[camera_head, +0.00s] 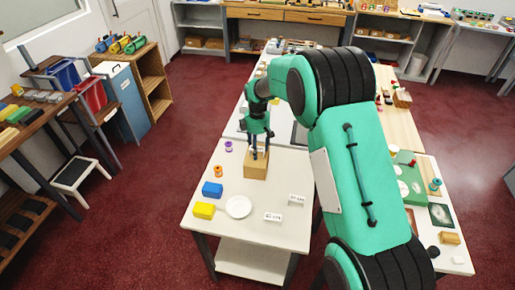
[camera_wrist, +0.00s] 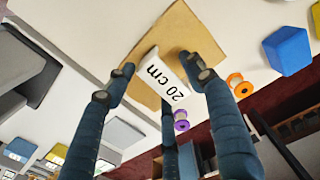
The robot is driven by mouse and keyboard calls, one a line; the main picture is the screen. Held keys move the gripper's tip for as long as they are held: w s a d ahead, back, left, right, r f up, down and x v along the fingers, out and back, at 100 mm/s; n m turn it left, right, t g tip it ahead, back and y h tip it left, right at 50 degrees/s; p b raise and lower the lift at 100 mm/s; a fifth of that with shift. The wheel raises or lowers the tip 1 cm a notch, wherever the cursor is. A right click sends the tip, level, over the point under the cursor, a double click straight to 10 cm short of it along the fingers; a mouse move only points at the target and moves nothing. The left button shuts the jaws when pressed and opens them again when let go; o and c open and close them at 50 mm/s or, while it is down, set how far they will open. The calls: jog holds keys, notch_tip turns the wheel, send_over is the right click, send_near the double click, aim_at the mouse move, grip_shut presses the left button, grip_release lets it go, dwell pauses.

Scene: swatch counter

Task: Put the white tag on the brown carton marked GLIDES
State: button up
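The white tag (camera_wrist: 160,80), lettered "20 cm", is over the top of the brown carton (camera_head: 256,169) and seems to rest on it. The carton (camera_wrist: 185,28) also shows behind the tag in the wrist view; no GLIDES marking is readable. My gripper (camera_head: 257,152) points down at the carton's top. In the wrist view my gripper (camera_wrist: 157,64) has its fingers around the tag, with small gaps on both sides, so it looks open. One finger is partly hidden behind the tag's near end.
Two more white tags (camera_head: 297,200) (camera_head: 272,217) stand on the white table (camera_head: 215,232). A plate (camera_head: 238,207), a blue block (camera_head: 212,189), a yellow block (camera_head: 204,210), an orange spool (camera_head: 218,171) and a purple spool (camera_head: 228,146) are near the carton.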

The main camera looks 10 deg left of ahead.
aim_at(259, 147)
jog(key=shift+r, duration=0.2)
notch_tip(259, 147, up, 12)
jog(key=p, duration=0.2)
jog(key=shift+p, duration=0.3)
dwell(0.9)
jog(key=shift+r, duration=0.1)
jog(key=s+d+r+m+t, duration=0.1)
jog(key=s+d+r+m, duration=0.3)
jog(key=s+d+r, duration=0.65)
jog(key=s+d+r+m+t, duration=0.2)
jog(key=s+d+r+m, duration=0.4)
jog(key=d+r, duration=0.8)
jog(key=s+d+m+t, duration=0.1)
jog(key=s+d+m, duration=0.3)
jog(key=s, duration=1)
jog(key=s+d+f+m+t, duration=0.1)
jog(key=s+d+m, duration=0.3)
jog(key=s+d, duration=0.6)
jog(key=s, duration=0.5)
jog(key=shift+d+f, duration=0.15)
jog(key=shift+d, duration=0.05)
